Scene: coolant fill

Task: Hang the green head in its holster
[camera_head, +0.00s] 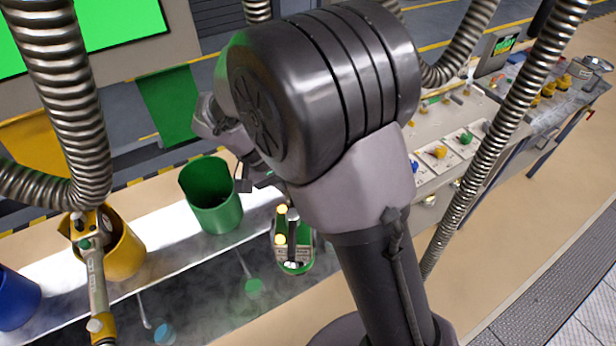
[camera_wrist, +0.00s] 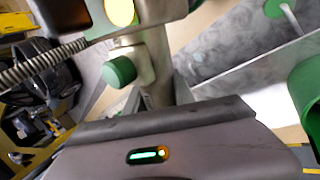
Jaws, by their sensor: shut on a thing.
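The green head (camera_head: 292,252), a grey metal body with green trim and yellow lights, is right of the green holster (camera_head: 212,200) and apart from it. In the wrist view the grey head (camera_wrist: 155,65), with its green cap, is in front of my gripper (camera_wrist: 165,115), which is shut on it. The fingertips and exact grip are hidden. The green holster is an upright open cup on the pale rail and looks empty from here. It also shows in part at the right edge of the wrist view (camera_wrist: 307,95).
A yellow holster (camera_head: 125,255) holds another head (camera_head: 97,285) at left, and a blue holster (camera_head: 15,300) is at the left edge. Ribbed metal hoses (camera_head: 65,90) hang around my arm. A misty trough (camera_head: 215,295) lies below, and a workbench (camera_head: 435,175) with small parts stands at right.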

